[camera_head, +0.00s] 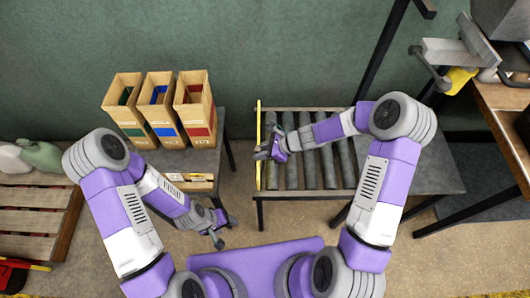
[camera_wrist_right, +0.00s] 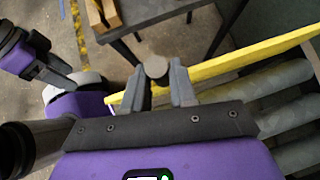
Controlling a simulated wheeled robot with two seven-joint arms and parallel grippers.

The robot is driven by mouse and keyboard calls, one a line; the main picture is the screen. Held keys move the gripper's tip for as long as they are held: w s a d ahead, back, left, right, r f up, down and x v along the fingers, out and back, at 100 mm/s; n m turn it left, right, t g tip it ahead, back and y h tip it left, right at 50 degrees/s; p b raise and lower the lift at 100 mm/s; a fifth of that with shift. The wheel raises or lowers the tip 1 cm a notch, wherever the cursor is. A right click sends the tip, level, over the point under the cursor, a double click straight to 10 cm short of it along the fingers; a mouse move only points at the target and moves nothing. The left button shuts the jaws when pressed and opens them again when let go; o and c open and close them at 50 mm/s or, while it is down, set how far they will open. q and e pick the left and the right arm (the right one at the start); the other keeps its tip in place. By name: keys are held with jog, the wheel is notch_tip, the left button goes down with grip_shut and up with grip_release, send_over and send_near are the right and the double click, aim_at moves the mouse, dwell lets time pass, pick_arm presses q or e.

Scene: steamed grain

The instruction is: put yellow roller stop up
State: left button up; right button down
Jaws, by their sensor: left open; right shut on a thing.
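The yellow roller stop (camera_head: 258,120) is a long thin yellow bar along the left edge of the roller table. In the right wrist view the yellow roller stop (camera_wrist_right: 235,62) runs on a slant behind my fingers. My right gripper (camera_head: 261,155) is at the bar; in its wrist view my right gripper (camera_wrist_right: 158,84) is shut on a grey round knob (camera_wrist_right: 156,67) at the stop. The fingers hide part of the bar, and how the knob joins it is not clear. My left gripper (camera_head: 217,238) is open and empty, low over the floor left of the table.
The roller table (camera_head: 331,184) carries several grey rollers. To its left, a dark table (camera_head: 223,127) holds three cardboard boxes (camera_head: 160,108). A wooden pallet (camera_head: 38,222) lies at far left and a wooden workbench (camera_head: 505,105) stands at right. Floor between the two tables is clear.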

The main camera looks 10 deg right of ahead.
dwell(0.4)
jog(key=c, duration=1)
grip_release()
jog(key=shift+o, duration=0.2)
jog(key=p+v, duration=0.3)
jog(key=v, duration=0.4)
jog(key=shift+d, duration=0.3)
jog(key=shift+s+r, duration=0.1)
jog(key=shift+s, duration=0.05)
